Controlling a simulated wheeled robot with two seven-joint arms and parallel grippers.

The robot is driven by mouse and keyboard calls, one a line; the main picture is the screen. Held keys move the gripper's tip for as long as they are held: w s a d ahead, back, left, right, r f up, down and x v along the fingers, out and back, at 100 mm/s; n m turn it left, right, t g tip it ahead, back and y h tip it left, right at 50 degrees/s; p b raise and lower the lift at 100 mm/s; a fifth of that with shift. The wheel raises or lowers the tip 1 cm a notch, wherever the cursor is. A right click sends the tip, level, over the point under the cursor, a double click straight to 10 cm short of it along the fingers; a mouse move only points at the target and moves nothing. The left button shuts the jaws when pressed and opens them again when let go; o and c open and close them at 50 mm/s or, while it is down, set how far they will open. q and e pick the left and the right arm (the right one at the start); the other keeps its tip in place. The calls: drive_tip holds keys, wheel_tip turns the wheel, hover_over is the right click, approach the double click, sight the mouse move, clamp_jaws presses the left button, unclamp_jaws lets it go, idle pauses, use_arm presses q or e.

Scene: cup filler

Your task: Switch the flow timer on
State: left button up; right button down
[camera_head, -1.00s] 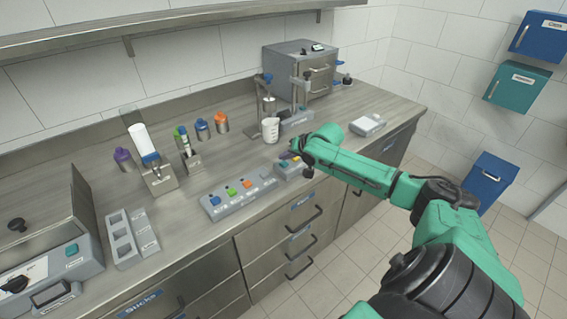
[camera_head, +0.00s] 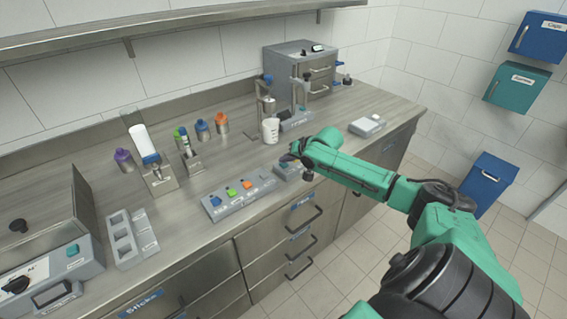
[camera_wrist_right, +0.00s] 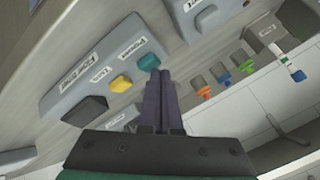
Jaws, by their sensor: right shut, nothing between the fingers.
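A grey control box (camera_wrist_right: 100,70) on the worktop carries a dark block (camera_wrist_right: 85,110), a yellow button (camera_wrist_right: 121,82) and a teal button (camera_wrist_right: 148,61). The label that seems to read "Flow timer" is at the end by the dark block. My right gripper (camera_wrist_right: 161,74) is shut and empty, its fingertips by the teal button; I cannot tell whether they touch it. In the head view the box (camera_head: 284,172) is partly hidden under my right gripper (camera_head: 288,158). My left gripper is out of view.
A grey panel (camera_head: 238,194) with blue, green and orange buttons lies left of the box. A white beaker (camera_head: 270,130) stands behind. Several colored bottles are farther left. A small grey device (camera_head: 367,125) sits to the right, with clear worktop around it.

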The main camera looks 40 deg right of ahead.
sight(286, 166)
drive_tip(key=shift+f, duration=0.25)
idle(0.5)
drive_tip(key=shift+r+p, duration=0.7)
drive_tip(key=shift+p, duration=0.4)
wheel_tip(286, 166, up, 6)
drive_tip(key=p, duration=0.7)
drive_tip(key=shift+f, duration=0.1)
